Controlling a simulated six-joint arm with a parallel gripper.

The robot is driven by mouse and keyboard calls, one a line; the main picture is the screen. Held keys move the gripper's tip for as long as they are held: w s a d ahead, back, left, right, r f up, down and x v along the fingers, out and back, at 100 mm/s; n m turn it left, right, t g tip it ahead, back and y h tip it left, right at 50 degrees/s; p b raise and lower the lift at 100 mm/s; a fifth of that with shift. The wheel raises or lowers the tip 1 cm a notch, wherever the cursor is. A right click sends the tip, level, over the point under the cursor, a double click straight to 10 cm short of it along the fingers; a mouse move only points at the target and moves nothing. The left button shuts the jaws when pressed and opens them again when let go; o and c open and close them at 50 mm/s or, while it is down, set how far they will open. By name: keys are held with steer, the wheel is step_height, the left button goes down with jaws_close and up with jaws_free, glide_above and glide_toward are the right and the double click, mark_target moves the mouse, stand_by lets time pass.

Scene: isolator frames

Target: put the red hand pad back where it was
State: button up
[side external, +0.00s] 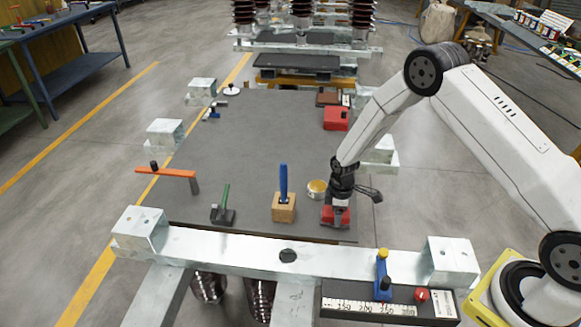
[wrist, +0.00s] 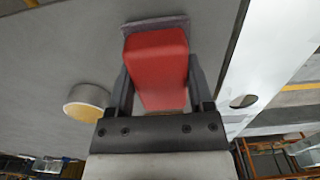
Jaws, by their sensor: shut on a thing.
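The red hand pad (side external: 329,214) is at the front right corner of the grey board, under my gripper (side external: 338,209). In the wrist view the red pad (wrist: 157,62) sits between the two dark fingers of my gripper (wrist: 158,85), which are shut on its sides. A flat greyish-purple layer shows along its far end. Whether the pad touches the board or hangs just above it, I cannot tell. A second red block (side external: 336,119) lies at the back right of the board.
On the grey board (side external: 240,150), a round yellow-topped tin (side external: 317,189) stands close to my gripper; a wooden block with a blue handle (side external: 284,206) and a green-handled tool (side external: 223,210) are further left. A pale metal beam (side external: 210,245) runs along the front. The board's middle is clear.

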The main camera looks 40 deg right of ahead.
steer(key=shift+f, duration=0.1)
steer(key=o, duration=1.2)
step_height(320, 180, up, 12)
stand_by(0.7)
